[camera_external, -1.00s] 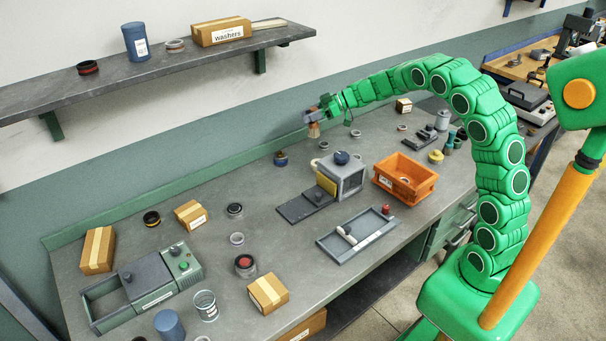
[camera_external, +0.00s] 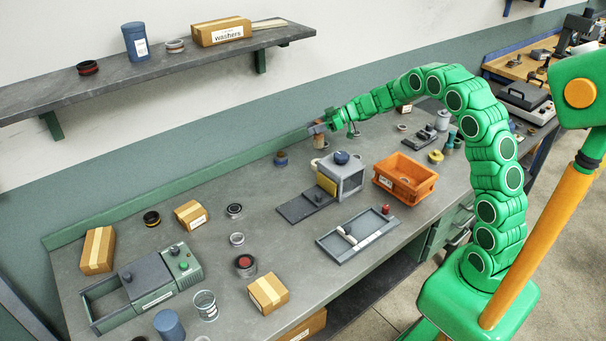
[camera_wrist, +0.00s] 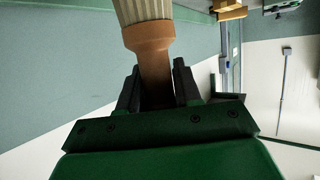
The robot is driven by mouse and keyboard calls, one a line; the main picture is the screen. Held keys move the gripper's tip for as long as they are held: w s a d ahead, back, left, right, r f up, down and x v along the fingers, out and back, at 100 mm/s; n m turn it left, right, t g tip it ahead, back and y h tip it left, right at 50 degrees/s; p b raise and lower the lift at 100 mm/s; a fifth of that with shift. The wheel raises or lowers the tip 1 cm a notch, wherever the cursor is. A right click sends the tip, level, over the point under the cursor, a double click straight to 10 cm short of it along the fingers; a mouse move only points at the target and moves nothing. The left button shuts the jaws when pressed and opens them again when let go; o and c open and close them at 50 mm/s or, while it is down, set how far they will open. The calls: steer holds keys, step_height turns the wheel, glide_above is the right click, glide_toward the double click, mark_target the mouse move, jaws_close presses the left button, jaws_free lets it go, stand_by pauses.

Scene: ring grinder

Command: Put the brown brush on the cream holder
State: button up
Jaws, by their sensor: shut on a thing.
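The brown brush (camera_external: 319,140) is gripped by its narrow handle in my gripper (camera_external: 318,128), near the back edge of the bench. In the wrist view the brown brush (camera_wrist: 148,38) sits between the two dark fingers of my gripper (camera_wrist: 158,85). Its pale ribbed bristles point away from the fingers, and their end is cut off by the frame. In the external view the brush hangs bristles down, low over the bench.
A grey machine (camera_external: 345,178) with a dark knob and an orange bin (camera_external: 404,190) stand in front of the brush. A grey tray (camera_external: 355,238) lies at the front. The shelf (camera_external: 150,68) is higher up at left.

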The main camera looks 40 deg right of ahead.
mark_target(314, 146)
steer(key=shift+f, duration=3.9)
steer(key=shift+f, duration=0.1)
steer(key=o, duration=1.1)
steer(key=shift+c, duration=0.2)
steer(key=v, duration=1.2)
